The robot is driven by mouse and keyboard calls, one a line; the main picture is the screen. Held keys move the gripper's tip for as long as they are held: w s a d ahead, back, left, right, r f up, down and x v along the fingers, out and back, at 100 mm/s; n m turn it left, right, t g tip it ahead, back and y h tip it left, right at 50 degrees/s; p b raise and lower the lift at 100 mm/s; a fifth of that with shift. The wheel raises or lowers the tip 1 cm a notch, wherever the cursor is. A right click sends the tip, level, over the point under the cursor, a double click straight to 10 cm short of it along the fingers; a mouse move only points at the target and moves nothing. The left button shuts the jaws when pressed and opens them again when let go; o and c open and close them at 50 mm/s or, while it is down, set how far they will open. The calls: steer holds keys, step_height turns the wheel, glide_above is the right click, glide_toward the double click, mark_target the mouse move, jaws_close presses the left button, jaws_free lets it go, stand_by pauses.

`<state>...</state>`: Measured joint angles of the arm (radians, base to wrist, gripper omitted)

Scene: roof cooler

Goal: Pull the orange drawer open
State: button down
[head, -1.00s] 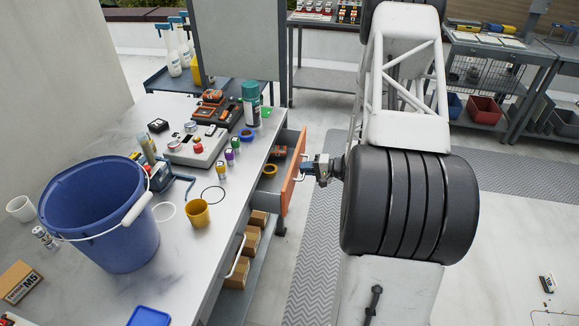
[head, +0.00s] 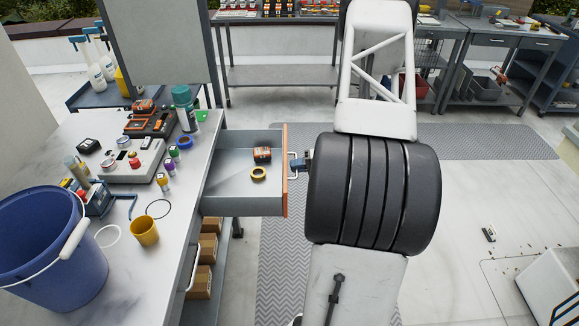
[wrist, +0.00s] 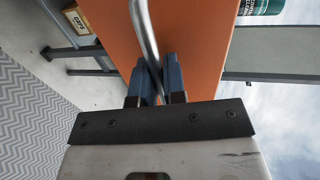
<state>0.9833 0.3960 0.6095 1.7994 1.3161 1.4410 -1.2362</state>
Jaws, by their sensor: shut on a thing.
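The orange drawer (head: 286,186) stands well out from the workbench on its right side, and its grey inside shows. In the wrist view, the blue fingers (wrist: 159,80) are closed around the metal bar handle (wrist: 146,38) in front of the orange drawer face (wrist: 200,50).
The workbench (head: 190,235) carries a blue bucket (head: 45,250), a yellow cup (head: 144,231) and several small tools and bottles. Cardboard boxes (head: 203,270) sit on a shelf below the drawer. Floor to the right of my arm is mostly clear.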

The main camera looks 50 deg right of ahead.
steer(key=c, duration=1.2)
jaws_free()
steer(key=shift+d, duration=0.1)
steer(key=shift+v, duration=3.85)
